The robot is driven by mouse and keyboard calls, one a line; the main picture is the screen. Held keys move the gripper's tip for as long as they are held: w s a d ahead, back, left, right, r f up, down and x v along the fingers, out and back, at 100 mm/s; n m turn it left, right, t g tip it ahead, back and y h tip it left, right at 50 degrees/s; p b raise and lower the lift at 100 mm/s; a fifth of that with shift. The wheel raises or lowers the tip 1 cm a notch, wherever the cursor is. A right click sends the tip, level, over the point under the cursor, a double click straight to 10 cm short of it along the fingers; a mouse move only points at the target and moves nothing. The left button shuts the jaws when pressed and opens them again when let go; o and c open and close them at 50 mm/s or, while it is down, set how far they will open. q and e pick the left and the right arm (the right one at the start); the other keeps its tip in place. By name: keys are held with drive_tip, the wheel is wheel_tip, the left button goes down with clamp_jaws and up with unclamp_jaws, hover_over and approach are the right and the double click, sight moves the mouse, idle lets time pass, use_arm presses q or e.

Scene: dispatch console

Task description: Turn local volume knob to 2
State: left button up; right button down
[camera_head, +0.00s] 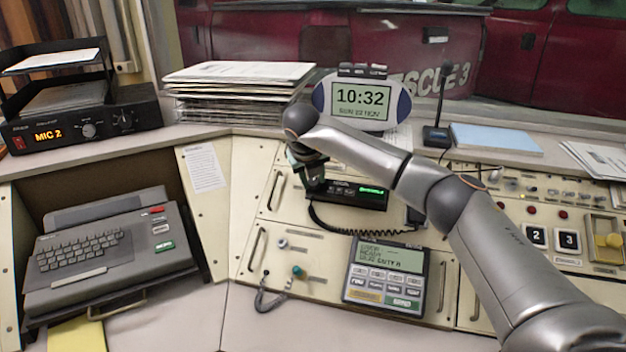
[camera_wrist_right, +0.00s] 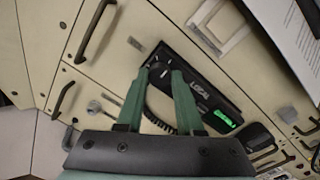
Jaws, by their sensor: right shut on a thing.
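The local radio unit (camera_head: 372,196) is a black box with a lit green display, set in the cream console panel. In the right wrist view it (camera_wrist_right: 203,88) shows white lettering and a green display. My right gripper (camera_head: 313,178) reaches down to the unit's left end. In the right wrist view its green fingers (camera_wrist_right: 160,72) are closed around the small dark volume knob (camera_wrist_right: 157,70). The fingers partly hide the knob, and I cannot read its setting. My left gripper is not in view.
A coiled black cord (camera_head: 335,228) hangs below the unit. A keypad with a screen (camera_head: 385,275) sits below it. A clock (camera_head: 361,102) and a paper stack (camera_head: 235,90) stand on the ledge behind. A typewriter-like keyboard unit (camera_head: 105,250) is at left.

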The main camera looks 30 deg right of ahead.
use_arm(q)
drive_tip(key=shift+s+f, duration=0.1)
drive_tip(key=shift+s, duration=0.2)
use_arm(e)
drive_tip(key=c, duration=0.5)
unclamp_jaws()
drive_tip(key=shift+c, duration=0.2)
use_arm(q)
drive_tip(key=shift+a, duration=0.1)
use_arm(e)
drive_tip(key=shift+r, duration=0.1)
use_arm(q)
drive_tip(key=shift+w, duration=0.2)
use_arm(e)
drive_tip(key=v, duration=1.2)
drive_tip(key=shift+s+a, duration=0.15)
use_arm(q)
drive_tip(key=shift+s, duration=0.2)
use_arm(e)
drive_tip(key=shift+r, duration=0.1)
